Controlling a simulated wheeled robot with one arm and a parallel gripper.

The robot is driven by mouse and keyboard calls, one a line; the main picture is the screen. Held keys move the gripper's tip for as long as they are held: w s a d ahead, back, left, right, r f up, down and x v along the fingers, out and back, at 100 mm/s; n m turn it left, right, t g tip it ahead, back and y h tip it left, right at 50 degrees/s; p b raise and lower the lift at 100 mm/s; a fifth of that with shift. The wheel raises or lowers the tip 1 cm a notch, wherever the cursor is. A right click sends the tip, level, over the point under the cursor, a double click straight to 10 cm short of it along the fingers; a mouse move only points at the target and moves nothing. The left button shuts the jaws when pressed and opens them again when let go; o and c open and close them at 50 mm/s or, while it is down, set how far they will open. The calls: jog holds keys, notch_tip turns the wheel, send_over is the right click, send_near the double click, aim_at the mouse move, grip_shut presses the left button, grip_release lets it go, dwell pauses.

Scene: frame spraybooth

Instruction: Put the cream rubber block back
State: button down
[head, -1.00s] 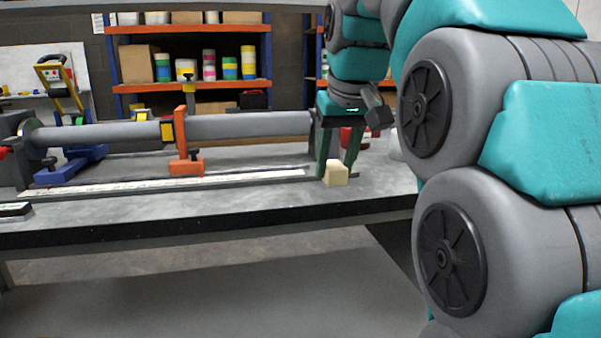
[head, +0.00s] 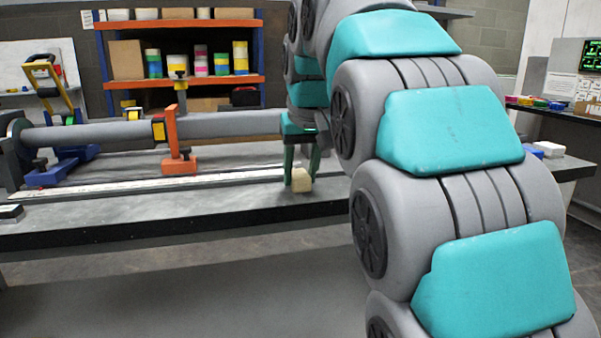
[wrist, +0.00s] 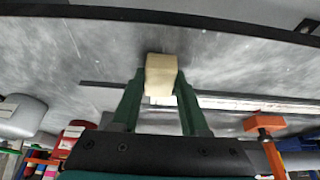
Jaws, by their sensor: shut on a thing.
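The cream rubber block (head: 301,180) is at the tips of my gripper (head: 303,168), low over the front part of the workbench in the head view. In the wrist view the same block (wrist: 160,78) sits between the two green fingers of my gripper (wrist: 160,92), which are shut on it. The grey bench top lies behind it. I cannot tell whether the block touches the bench or is just above it.
A long grey tube (head: 100,132) lies along the bench, with an orange stand (head: 178,166) and a blue stand (head: 62,170). A white strip (head: 130,187) runs in front of them. Shelves (head: 180,82) stand behind. A side bench with a monitor (head: 590,56) is at right.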

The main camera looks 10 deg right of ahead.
jog(key=shift+f, duration=0.15)
jog(key=shift+f, duration=0.15)
jog(key=shift+c, duration=2.1)
grip_release()
jog(key=shift+s+r, duration=0.1)
jog(key=shift+r, duration=0.4)
jog(key=v, duration=0.7)
jog(key=shift+p, duration=0.4)
